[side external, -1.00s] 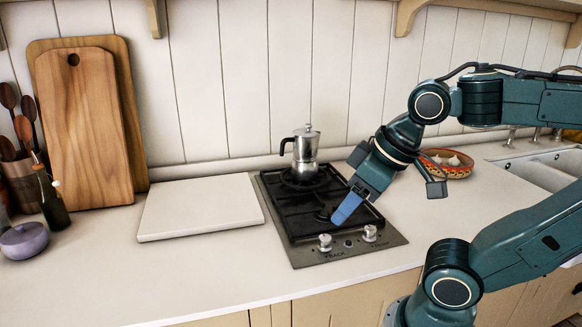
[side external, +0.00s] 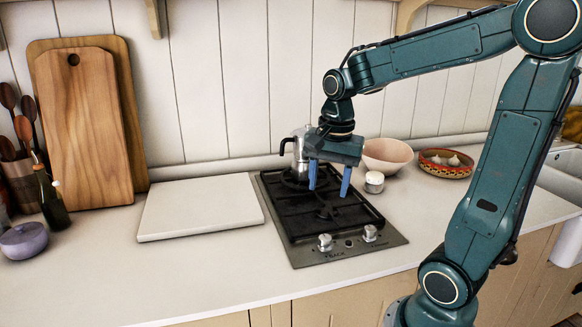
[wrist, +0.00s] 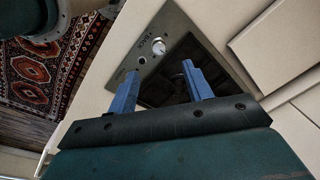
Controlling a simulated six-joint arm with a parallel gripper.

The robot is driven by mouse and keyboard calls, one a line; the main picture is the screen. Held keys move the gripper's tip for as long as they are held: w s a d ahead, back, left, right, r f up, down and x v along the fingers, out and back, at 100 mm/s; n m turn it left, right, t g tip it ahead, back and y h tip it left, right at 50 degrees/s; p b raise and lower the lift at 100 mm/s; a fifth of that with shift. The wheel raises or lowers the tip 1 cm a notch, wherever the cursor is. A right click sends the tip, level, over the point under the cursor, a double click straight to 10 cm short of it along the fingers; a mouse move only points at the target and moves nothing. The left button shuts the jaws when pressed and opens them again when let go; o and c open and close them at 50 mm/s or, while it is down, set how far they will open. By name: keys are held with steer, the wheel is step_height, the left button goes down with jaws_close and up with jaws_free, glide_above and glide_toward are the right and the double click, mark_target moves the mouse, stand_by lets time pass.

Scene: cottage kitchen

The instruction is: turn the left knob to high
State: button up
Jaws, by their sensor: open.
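The cooktop (side external: 375,246) has two silver knobs on its front strip. The left knob (side external: 325,242), above the word BACK, also shows in the wrist view (wrist: 158,45). Its exact setting is too small to read. The right knob (side external: 370,233) stands beside it; in the wrist view a finger seems to hide it. My gripper (side external: 328,191) is open and empty, pointing down over the rear half of the cooktop, behind and above the knobs. In the wrist view my gripper (wrist: 159,69) has its fingers wide apart, with the left knob beyond them.
A moka pot (side external: 300,150) stands on the back burner, close behind my gripper and partly hidden. A pink bowl (side external: 386,156) and a small lidded jar (side external: 374,183) are at right. A white board (side external: 200,207) lies left. The counter in front is clear.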

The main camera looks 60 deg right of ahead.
mark_target(326, 237)
steer(key=d+m, duration=0.1)
steer(key=d+f+m, duration=0.1)
steer(key=w+d+m+g, duration=0.1)
steer(key=shift+f+m, duration=0.3)
steer(key=shift+f, duration=0.05)
step_height(326, 237, down, 14)
steer(key=shift+r, duration=0.1)
stand_by(0.6)
steer(key=c, duration=1)
steer(key=shift+o, duration=0.2)
